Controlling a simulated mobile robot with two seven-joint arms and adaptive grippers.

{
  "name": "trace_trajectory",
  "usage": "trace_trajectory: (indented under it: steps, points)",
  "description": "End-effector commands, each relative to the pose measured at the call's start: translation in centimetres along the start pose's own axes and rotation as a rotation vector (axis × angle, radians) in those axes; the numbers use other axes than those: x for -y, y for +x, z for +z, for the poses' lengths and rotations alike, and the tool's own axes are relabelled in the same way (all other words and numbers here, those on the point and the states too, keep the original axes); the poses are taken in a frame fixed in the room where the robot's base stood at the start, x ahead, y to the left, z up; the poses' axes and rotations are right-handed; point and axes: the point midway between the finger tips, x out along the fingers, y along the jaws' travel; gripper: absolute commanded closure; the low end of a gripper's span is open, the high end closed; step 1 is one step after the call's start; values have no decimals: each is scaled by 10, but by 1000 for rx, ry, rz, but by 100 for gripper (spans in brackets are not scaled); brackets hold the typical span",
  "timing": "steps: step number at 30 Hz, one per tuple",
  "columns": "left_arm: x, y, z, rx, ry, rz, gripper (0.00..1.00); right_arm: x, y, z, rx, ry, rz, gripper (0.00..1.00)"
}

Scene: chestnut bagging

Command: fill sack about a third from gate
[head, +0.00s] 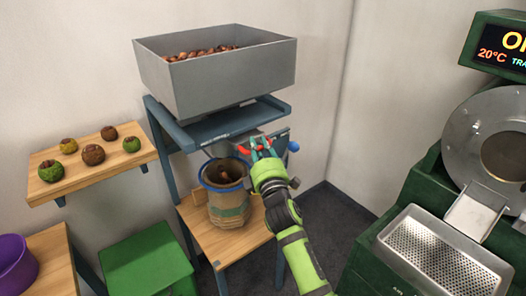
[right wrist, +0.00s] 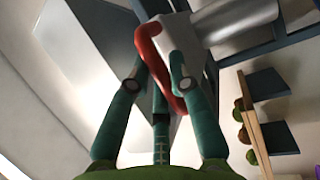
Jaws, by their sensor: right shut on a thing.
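The grey hopper (head: 216,78) above holds many chestnuts (head: 200,53). My right gripper (head: 262,150) is at the front of the hopper stand, right of and above the sack's mouth. It is shut on a red curved handle (right wrist: 146,48) beside the chute, seemingly the gate's. The fingers partly hide the handle, and the gate's opening is not visible. My left gripper is out of view.
A blue-grey stand (head: 166,140) carries the hopper, with a wooden shelf (head: 237,243) under the sack. A wall shelf (head: 92,170) with several fruits is at left, above a green stool (head: 147,262) and purple bowl (head: 14,262). A green machine (head: 440,205) stands at right.

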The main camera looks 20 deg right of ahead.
Motion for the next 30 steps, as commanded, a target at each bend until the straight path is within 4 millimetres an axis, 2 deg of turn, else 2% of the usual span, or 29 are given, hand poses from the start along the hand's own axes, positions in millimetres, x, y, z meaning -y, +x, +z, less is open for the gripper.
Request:
trace_trajectory:
  steps: [6,10,11,12,23,26,30]
  points:
    - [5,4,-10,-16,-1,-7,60,-2,7,-3,-1,2,7,100]
    - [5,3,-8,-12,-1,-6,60,-3,7,-3,-2,2,7,100]
    - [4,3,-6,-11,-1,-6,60,-3,7,-3,-2,2,7,67]
    - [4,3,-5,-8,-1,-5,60,-3,7,-3,-2,2,7,54]
    - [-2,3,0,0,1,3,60,-1,4,-3,-1,1,5,54]
    - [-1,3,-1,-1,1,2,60,0,-4,-2,-1,0,4,54]
    - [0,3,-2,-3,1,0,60,0,-28,-3,-1,0,2,54]
